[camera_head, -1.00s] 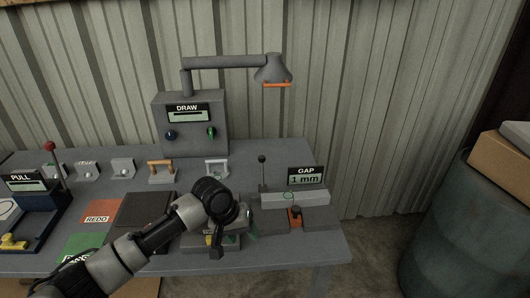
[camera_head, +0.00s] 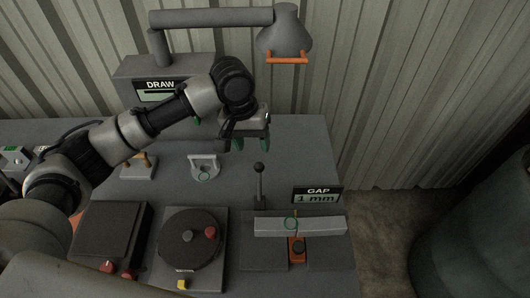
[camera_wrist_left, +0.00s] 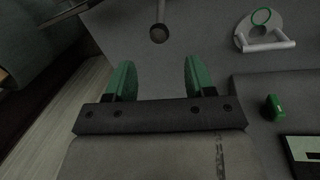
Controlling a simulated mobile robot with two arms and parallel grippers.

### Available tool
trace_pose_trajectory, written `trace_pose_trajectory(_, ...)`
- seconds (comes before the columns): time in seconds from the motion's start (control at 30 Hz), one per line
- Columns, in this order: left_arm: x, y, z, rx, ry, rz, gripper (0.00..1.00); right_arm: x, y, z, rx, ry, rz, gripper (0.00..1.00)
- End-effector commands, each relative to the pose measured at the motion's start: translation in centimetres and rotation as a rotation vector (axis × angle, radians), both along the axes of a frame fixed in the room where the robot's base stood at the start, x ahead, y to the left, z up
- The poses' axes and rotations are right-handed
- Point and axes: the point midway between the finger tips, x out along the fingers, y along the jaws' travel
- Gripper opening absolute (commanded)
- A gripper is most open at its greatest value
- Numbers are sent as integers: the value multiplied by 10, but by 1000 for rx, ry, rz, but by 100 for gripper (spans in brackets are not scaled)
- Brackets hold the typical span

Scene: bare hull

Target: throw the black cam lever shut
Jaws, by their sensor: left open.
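The black cam lever (camera_head: 259,180) stands upright with a ball knob on top, at the left end of the gap fixture (camera_head: 320,226). Its knob also shows in the left wrist view (camera_wrist_left: 158,35), beyond and between the fingertips. My left gripper (camera_head: 252,145) is open and empty, its green fingers pointing down, just behind the knob in the head view. In the left wrist view the fingers (camera_wrist_left: 160,77) are spread apart with nothing between them. The display on the fixture reads "GAP 1 mm". My right gripper is not in view.
An orange block (camera_head: 297,244) sits at the fixture's front. A white handle bracket (camera_head: 204,166) stands left of the lever. A turntable (camera_head: 190,240) is front left. A lamp (camera_head: 285,32) hangs above, and the DRAW box (camera_head: 150,70) stands behind my arm.

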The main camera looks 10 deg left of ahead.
Motion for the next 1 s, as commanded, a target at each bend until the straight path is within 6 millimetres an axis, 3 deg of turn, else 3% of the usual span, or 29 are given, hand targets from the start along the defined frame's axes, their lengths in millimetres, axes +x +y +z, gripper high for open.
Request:
trace_pose_trajectory(0.2,-1,-5,-28,2,5,1,54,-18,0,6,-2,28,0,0)
trace_pose_trajectory(0.6,-1,-19,-94,0,2,0,54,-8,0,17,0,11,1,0)
trace_pose_trajectory(1.0,-1,-20,-105,0,0,0,54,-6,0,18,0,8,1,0)
